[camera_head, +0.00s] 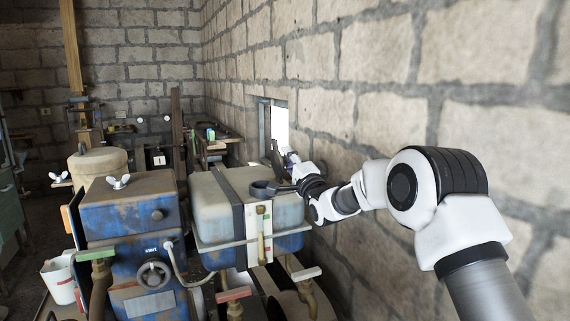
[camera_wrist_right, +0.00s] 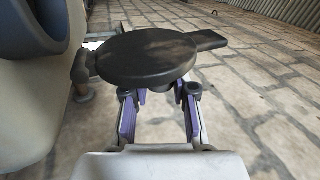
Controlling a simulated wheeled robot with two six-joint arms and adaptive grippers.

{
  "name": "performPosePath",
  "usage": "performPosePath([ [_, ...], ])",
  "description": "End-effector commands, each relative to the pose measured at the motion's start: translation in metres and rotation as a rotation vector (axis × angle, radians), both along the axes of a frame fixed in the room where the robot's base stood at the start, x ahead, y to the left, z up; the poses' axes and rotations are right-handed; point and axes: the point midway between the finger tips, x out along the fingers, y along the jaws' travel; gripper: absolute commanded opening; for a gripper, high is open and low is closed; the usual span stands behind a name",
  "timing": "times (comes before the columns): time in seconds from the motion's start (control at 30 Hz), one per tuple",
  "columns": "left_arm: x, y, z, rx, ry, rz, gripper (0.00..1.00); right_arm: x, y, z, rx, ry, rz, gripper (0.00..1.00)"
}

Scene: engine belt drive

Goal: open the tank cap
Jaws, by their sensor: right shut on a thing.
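The tank (camera_head: 217,200) is a pale, translucent box with a dark strap, to the left of my right arm in the head view. In the right wrist view the cap (camera_wrist_right: 147,57) is a worn black disc with a flat tab pointing right. My left gripper is not in view.
A blue rusty engine block (camera_head: 130,215) with a wing nut on top stands left of the tank. A stone wall (camera_head: 385,85) runs close along the right. A white cup (camera_head: 60,281) is at lower left. Brass-coloured fittings stand in front of the tank.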

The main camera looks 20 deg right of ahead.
Motion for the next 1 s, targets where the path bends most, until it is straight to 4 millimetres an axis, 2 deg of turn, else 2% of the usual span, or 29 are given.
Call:
performPosePath([
  [0.3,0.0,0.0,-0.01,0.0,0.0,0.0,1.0,-0.0001,-0.0075,0.0046,0.136,-0.012,0.001,0.0],
  [0.83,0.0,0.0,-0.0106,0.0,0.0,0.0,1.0,-0.0004,-0.0094,0.0066,0.164,-0.014,0.001,0.0],
  [0.87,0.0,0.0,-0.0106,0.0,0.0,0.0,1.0,-0.0004,-0.0094,0.0067,0.164,-0.014,0.001,0.34],
  [0.9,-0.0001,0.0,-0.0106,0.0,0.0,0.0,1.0,-0.0004,-0.0095,0.0066,0.164,-0.013,0.001,0.48],
  [0.93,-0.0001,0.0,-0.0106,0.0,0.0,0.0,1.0,-0.0004,-0.0095,0.006,0.164,-0.012,0.001,0.53],
  [1.0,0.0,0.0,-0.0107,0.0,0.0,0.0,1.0,-0.0002,-0.0096,0.0043,0.164,-0.009,0.001,0.53],
])
